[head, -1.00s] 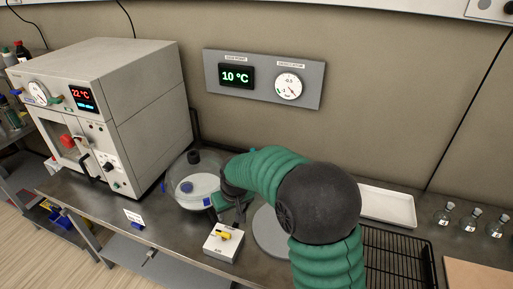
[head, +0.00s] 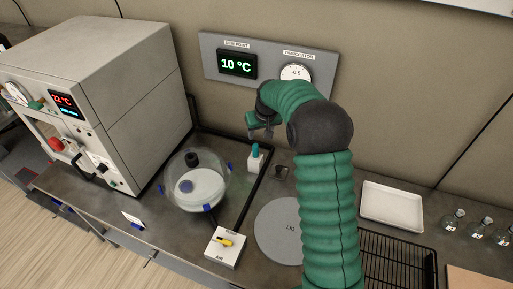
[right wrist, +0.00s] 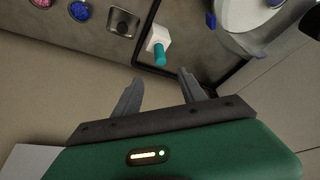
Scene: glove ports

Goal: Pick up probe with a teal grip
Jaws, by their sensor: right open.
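The probe with a teal grip (head: 255,151) stands upright in a small white holder (head: 255,163) on the bench, right of the glass desiccator. In the right wrist view the teal grip (right wrist: 160,55) and white holder (right wrist: 157,38) show just beyond the fingertips. My right gripper (head: 260,132) is open and empty, above and near the probe and apart from it. Its two spread fingers show in the right wrist view (right wrist: 160,78). My left gripper is not in view.
The glass desiccator (head: 208,188) stands left of the probe. A gauge panel (head: 210,55) is on the wall behind.

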